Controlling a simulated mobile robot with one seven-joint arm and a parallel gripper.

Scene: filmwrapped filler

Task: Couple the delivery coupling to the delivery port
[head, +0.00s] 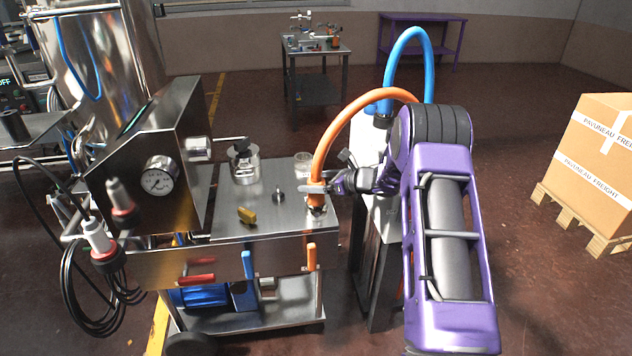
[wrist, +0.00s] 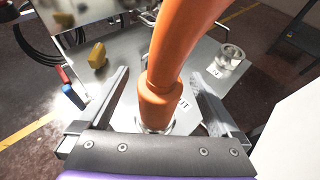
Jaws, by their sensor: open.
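The delivery coupling is the thick orange end of the orange hose (head: 316,196); in the wrist view its orange sleeve (wrist: 160,106) stands upright at the steel deck. A metal ring, seemingly the delivery port (wrist: 155,128), shows at its foot; the head view shows metal there too (head: 317,210). Whether the coupling is locked or merely seated I cannot tell. My gripper (head: 316,188) is open at the coupling. In the wrist view my open fingers (wrist: 160,100) stand either side of the sleeve, with a gap on each side. A deck label beside it is partly hidden.
The steel cart deck (head: 240,210) carries a brass-coloured block (head: 247,215), a small metal fitting (head: 278,195) and a glass jar (head: 304,163). A gauge box (head: 160,175) stands left. The hose arches back to a white unit beside my arm. Orange and blue handles hang in front.

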